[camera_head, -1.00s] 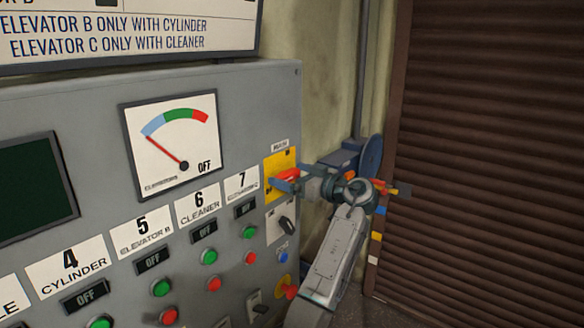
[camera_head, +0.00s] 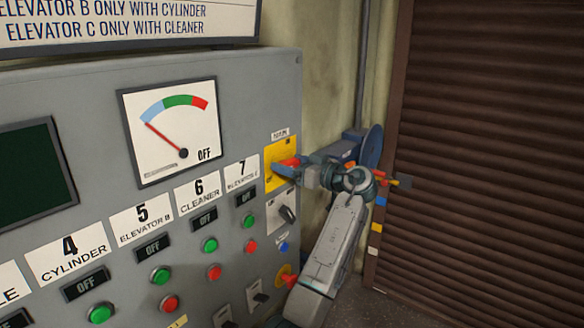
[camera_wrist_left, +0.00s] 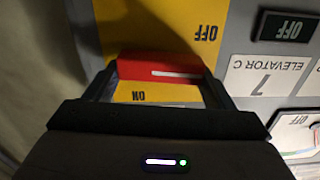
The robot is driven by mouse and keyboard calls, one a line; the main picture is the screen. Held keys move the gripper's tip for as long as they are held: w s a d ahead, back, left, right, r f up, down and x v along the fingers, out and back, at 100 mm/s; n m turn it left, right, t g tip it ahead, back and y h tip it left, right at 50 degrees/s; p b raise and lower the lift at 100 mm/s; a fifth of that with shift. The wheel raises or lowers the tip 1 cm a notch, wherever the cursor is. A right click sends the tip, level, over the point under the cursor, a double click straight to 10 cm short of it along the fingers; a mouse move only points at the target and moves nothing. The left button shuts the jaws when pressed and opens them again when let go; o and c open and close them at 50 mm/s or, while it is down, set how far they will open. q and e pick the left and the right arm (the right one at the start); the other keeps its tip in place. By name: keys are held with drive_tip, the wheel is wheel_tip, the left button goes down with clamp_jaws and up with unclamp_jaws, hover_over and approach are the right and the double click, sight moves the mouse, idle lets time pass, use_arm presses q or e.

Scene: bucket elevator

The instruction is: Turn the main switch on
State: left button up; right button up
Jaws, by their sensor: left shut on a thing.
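The main switch is a red handle (camera_head: 289,162) on a yellow plate (camera_head: 278,151) at the right edge of the grey control panel. In the left wrist view the red handle (camera_wrist_left: 160,68) with a white line lies across the plate, between the labels OFF and ON. My left gripper (camera_head: 285,171) is shut on this handle, with one finger at each end of it in the wrist view. The fingers hide part of the plate in the head view. My right gripper is not in view.
A gauge (camera_head: 171,124) marked OFF is left of the switch. Below are green and red buttons, a black rotary knob (camera_head: 287,214) and a red mushroom button (camera_head: 288,281). A brown slatted shutter (camera_head: 490,130) stands at the right.

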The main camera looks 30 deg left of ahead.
use_arm(q)
drive_tip(key=m+b, duration=0.2)
drive_tip(key=m, duration=0.1)
drive_tip(key=shift+w+f+b, duration=0.15)
drive_tip(key=shift+b, duration=0.2)
drive_tip(key=m+b, duration=0.1)
drive_tip(key=m, duration=0.2)
drive_tip(key=shift+w, duration=0.1)
drive_tip(key=shift+m+b, duration=0.4)
drive_tip(key=shift+m, duration=0.5)
drive_tip(key=shift+w+m, duration=0.1)
drive_tip(key=shift+m, duration=0.8)
drive_tip(key=m, duration=0.2)
drive_tip(key=shift+w+m, duration=0.1)
drive_tip(key=shift+m, duration=0.3)
drive_tip(key=shift+f+m+p, duration=0.1)
drive_tip(key=shift+m+p, duration=0.25)
drive_tip(key=shift+m, duration=0.85)
drive_tip(key=shift+f+m+p, duration=0.1)
drive_tip(key=shift+m+p, duration=0.2)
drive_tip(key=shift+m, duration=0.8)
